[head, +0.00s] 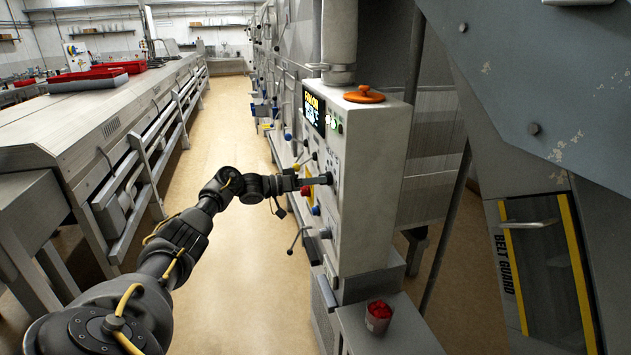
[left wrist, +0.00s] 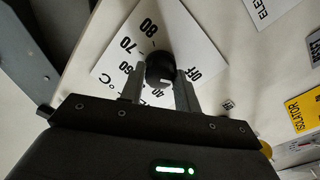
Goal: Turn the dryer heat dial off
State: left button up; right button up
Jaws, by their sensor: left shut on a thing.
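The black heat dial (left wrist: 160,68) sits on a white scale plate (left wrist: 112,62) in the left wrist view. The plate carries numbers such as 80 and 70, a °C mark and the word OFF to the right of the dial. My left gripper (left wrist: 159,84) is shut on the dial, one finger on each side. A small pale mark shows low on the dial; I cannot tell its exact setting. In the head view my left gripper (head: 314,181) reaches the front of the white control cabinet (head: 372,190). My right gripper is not in view.
The cabinet carries a lit display (head: 314,111), other knobs and levers, and an orange lid-like object (head: 364,94) on top. A red-filled container (head: 378,316) stands on a low ledge. A long steel counter (head: 75,120) lines the left; the aisle floor (head: 225,150) is clear.

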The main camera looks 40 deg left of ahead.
pick_arm(q)
jog(key=shift+f, duration=0.1)
jog(key=o, duration=1)
jog(key=shift+b+v, duration=2.45)
jog(key=shift+v, duration=2.95)
